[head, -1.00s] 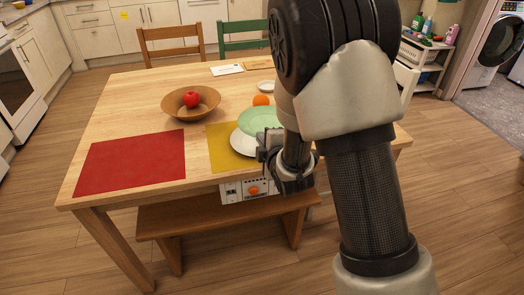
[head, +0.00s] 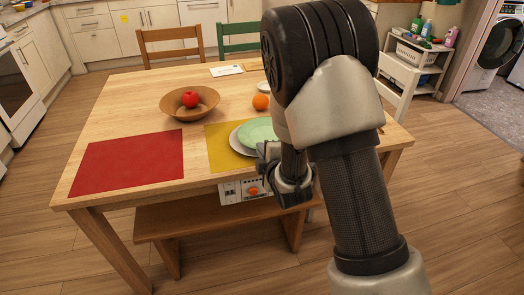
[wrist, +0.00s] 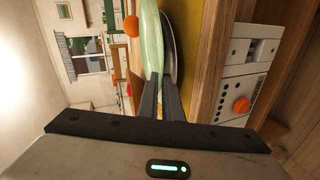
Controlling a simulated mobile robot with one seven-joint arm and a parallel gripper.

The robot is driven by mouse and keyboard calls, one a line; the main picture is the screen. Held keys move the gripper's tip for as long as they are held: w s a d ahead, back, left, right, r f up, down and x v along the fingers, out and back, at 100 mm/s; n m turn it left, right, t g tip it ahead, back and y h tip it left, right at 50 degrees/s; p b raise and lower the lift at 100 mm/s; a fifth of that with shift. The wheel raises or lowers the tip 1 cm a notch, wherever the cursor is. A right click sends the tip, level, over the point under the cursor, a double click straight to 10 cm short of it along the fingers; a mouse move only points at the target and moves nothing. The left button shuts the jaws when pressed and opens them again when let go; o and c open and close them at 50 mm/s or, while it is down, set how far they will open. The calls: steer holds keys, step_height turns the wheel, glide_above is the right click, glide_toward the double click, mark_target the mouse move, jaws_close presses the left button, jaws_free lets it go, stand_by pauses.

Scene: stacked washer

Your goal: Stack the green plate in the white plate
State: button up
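The green plate (head: 257,129) is low over the white plate (head: 238,144), offset to its right in the head view, so the white plate's left rim shows. I cannot tell whether the two plates touch. The white plate lies on the yellow mat (head: 217,151). My gripper (head: 266,158) is at the near edge of the plates. In the wrist view its fingers (wrist: 161,80) are close together at the rim of the green plate (wrist: 151,40) and appear shut on it. The white plate (wrist: 170,45) shows just beside it there. My arm hides the plates' right side.
A wooden bowl (head: 174,105) with a red apple (head: 190,99) stands left of the plates, and an orange (head: 261,102) lies behind them. A red mat (head: 125,163) covers the table's left. A bench (head: 200,215) stands in front.

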steer(key=o, duration=0.3)
steer(key=shift+r+p, duration=0.25)
steer(key=shift+p, duration=0.1)
steer(key=r+p+v, duration=0.1)
steer(key=p+v, duration=0.4)
steer(key=v, duration=0.4)
steer(key=shift+r+p, duration=0.25)
steer(key=shift+p, duration=0.15)
steer(key=s+p, duration=0.1)
steer(key=p, duration=0.3)
steer(key=s+d+p, duration=0.1)
steer(key=p, duration=0.3)
steer(key=shift+s+r, duration=0.1)
steer(key=shift+s, duration=0.25)
